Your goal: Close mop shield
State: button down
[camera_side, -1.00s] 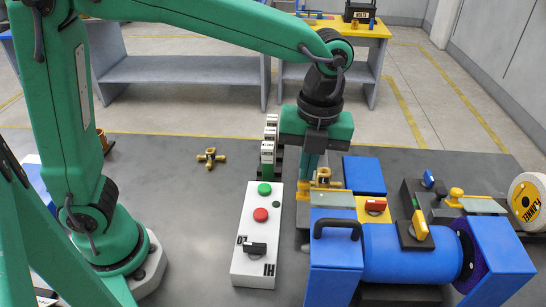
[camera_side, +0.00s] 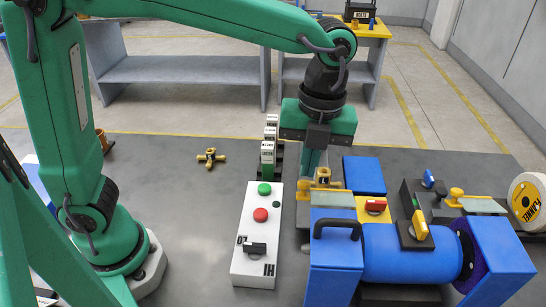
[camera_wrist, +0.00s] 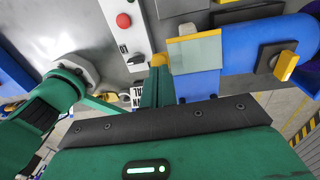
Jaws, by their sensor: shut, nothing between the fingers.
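A pale green, see-through shield plate (camera_side: 332,198) lies nearly flat over the left end of the blue polishing machine (camera_side: 412,252). A yellow knob (camera_side: 323,174) stands at its back edge. A similar plate (camera_side: 482,206) with a yellow knob (camera_side: 455,195) lies at the right end, behind the purple mop (camera_side: 467,248). I cannot tell which plate is the mop shield. My gripper (camera_side: 314,171) points down, shut and empty, close by the left knob; contact is not clear.
A white control box (camera_side: 257,235) with green and red buttons stands left of the machine. A black handle (camera_side: 337,225) rises at the machine's front left. A yellow valve-like part (camera_side: 210,158) lies on the grey table (camera_side: 180,210), which is clear around it.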

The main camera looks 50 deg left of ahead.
jog(key=w+a+r, duration=0.2)
jog(key=w+r, duration=0.1)
jog(key=r, duration=0.9)
jog(key=shift+w+a, duration=0.2)
jog(key=shift+w, duration=0.15)
jog(key=shift+a+r, duration=0.1)
jog(key=s+a+f+n+t, duration=0.3)
jog(key=s+a+f+n, duration=0.2)
jog(key=n, duration=0.8)
jog(key=s+a+f+n+t, duration=0.3)
jog(key=s+a+f+n, duration=0.3)
jog(key=a+n, duration=0.6)
jog(key=s+n, duration=0.2)
jog(key=shift+s+a, duration=0.25)
jog(key=shift+s, duration=0.15)
jog(key=shift+f, duration=0.1)
